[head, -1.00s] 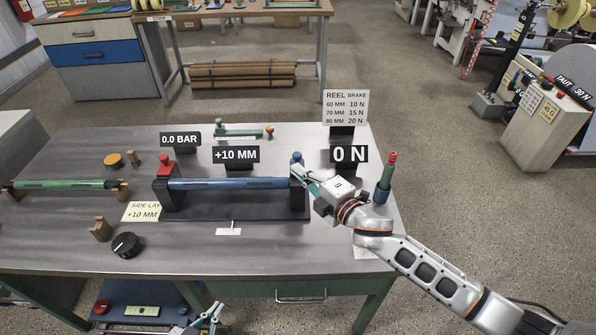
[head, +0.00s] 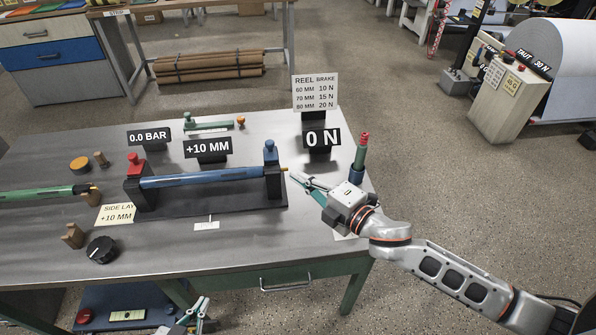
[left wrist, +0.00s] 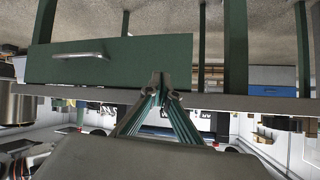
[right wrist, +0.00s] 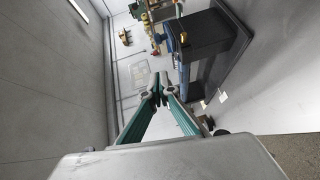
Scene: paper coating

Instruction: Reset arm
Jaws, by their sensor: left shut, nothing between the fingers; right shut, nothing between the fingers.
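My right gripper (head: 304,184) is shut and empty. In the head view it is just right of the blue roller's right-hand stand, apart from it. Its shut fingers also show in the right wrist view (right wrist: 160,88), with the dark stand (right wrist: 208,45) beyond them. My left gripper (head: 200,306) is low at the bottom of the head view, in front of the table's front edge. In the left wrist view its fingers (left wrist: 163,84) are shut and empty, with the green drawer (left wrist: 105,60) beyond them. The blue roller (head: 205,180) rests between two dark stands on the table.
The steel table (head: 245,237) carries a green roller (head: 40,192), a black knob (head: 102,249), an orange puck (head: 80,164) and several signs. A lower shelf (head: 150,301) holds small parts.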

